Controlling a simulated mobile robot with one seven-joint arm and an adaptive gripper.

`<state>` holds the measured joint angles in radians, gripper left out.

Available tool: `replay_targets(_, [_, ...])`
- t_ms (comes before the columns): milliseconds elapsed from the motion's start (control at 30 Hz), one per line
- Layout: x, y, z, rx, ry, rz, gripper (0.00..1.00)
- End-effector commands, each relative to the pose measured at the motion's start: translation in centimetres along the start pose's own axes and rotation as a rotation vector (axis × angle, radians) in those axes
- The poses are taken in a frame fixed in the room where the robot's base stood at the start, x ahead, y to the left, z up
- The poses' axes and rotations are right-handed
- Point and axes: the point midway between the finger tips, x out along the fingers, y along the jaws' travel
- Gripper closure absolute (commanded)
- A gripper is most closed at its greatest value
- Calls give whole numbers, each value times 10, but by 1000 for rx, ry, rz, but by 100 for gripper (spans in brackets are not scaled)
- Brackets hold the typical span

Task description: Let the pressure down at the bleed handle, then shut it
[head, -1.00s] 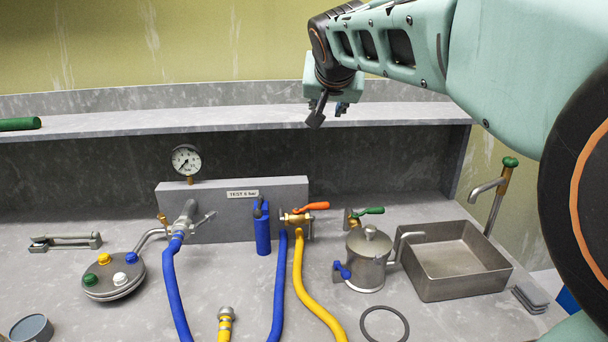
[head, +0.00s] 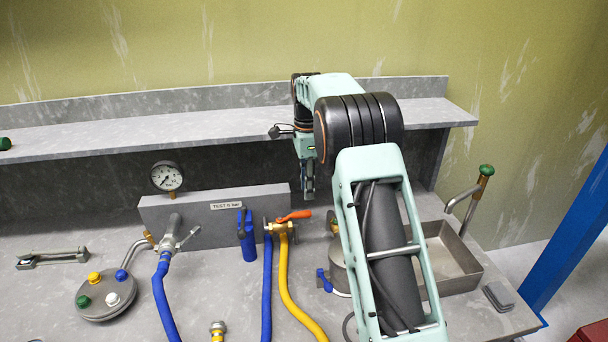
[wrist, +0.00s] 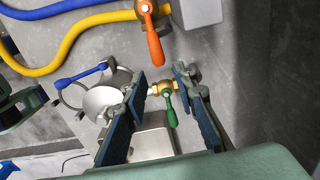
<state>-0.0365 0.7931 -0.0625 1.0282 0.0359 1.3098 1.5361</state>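My gripper (head: 309,192) hangs pointing down behind the bench valves in the head view. In the wrist view its two fingers (wrist: 159,79) stand apart with nothing held. A green-handled brass valve (wrist: 170,110) lies between and beyond the fingers there; contact does not show. In the head view my arm hides its green handle. An orange-handled valve (head: 294,215) sits on the grey test block (head: 215,211); its handle also shows in the wrist view (wrist: 153,40). The pressure gauge (head: 166,177) stands on the block's left; its needle is too small to read. Which handle is the bleed is not labelled.
Blue (head: 164,297) and yellow (head: 291,300) hoses run down the bench. A lidded steel pot (wrist: 103,101) and a steel basin (head: 452,262) stand at right, partly behind my arm. A shelf (head: 200,126) runs above; a round lid with coloured knobs (head: 105,310) lies left.

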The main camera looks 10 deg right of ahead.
Motion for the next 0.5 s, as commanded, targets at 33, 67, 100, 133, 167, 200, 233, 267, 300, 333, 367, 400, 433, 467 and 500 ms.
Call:
replay_targets(33, [2, 1, -1, 15, -9, 9, 74])
replay_targets(67, [3, 1, -1, 20, -11, 12, 74])
replay_targets(100, [5, 1, -1, 23, -13, 14, 74])
replay_targets(133, [7, 2, -1, 23, -13, 15, 74])
replay_targets(167, [9, 2, 0, 23, -13, 14, 74])
replay_targets(200, [12, 2, 0, 22, -13, 14, 74])
replay_targets(233, [14, 2, 0, 22, -12, 14, 74])
replay_targets(267, [17, 2, 0, 21, -12, 14, 74])
replay_targets(300, [21, 2, 0, 21, -12, 13, 74])
replay_targets(333, [25, 2, 0, 21, -11, 13, 74])
replay_targets(367, [28, 2, 0, 20, -11, 13, 74])
replay_targets(400, [34, 2, 0, 20, -11, 13, 74])
replay_targets(433, [38, 2, 0, 20, -11, 13, 74])
replay_targets(467, [42, 2, 0, 19, -11, 13, 74])
replay_targets(500, [48, 2, 0, 19, -11, 13, 74])
